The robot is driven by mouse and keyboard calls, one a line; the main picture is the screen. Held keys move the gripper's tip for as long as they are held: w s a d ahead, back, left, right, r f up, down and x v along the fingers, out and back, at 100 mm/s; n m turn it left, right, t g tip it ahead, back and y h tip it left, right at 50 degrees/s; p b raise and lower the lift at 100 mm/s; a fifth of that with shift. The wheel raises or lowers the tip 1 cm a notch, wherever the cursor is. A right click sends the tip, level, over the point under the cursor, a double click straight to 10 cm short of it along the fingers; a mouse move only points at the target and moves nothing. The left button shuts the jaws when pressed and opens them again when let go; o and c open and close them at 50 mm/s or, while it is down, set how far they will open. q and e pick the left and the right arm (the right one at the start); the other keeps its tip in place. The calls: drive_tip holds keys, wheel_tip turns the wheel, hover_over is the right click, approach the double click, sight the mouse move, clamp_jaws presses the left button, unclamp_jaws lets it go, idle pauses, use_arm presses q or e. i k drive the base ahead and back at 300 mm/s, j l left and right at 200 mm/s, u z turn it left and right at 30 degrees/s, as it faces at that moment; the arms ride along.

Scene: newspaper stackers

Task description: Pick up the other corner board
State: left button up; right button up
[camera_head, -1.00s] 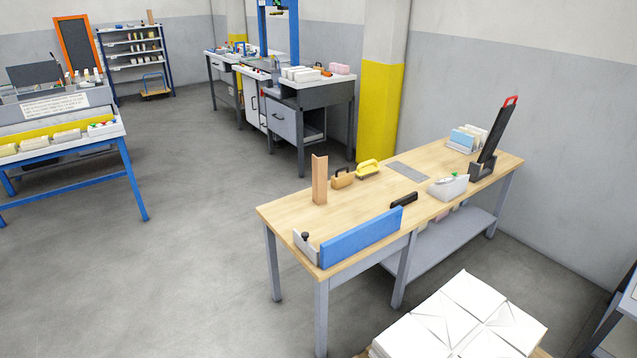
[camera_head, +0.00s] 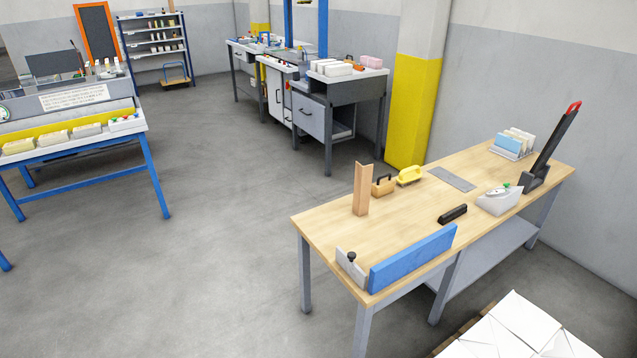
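One corner board (camera_head: 361,189), a brown angled board, stands upright on the wooden-top table (camera_head: 330,220) near its left end. It is just left of a small tan block with a dark handle (camera_head: 384,186). I see no second corner board clearly in this view. Neither of my grippers shows in the head view, so what they hold cannot be seen.
A blue board (camera_head: 412,258) and a grey bracket with a black knob (camera_head: 350,266) edge the table's near side. A stack of white paper bundles (camera_head: 515,330) sits at bottom right. A blue-legged bench (camera_head: 70,150) stands left. Open grey floor (camera_head: 230,250) lies between.

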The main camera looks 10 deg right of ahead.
sight(364, 174)
drive_tip(key=i+j+u, duration=0.2)
drive_tip(key=i+u, duration=0.15)
drive_tip(key=i, duration=0.2)
drive_tip(key=i+j+u, duration=0.1)
drive_tip(key=i+u, duration=0.2)
drive_tip(key=i, duration=0.3)
drive_tip(key=i+z, duration=0.55)
drive_tip(key=z, duration=0.15)
drive_tip(key=i+j+z, duration=0.2)
drive_tip(key=z, duration=0.15)
drive_tip(key=i, duration=0.1)
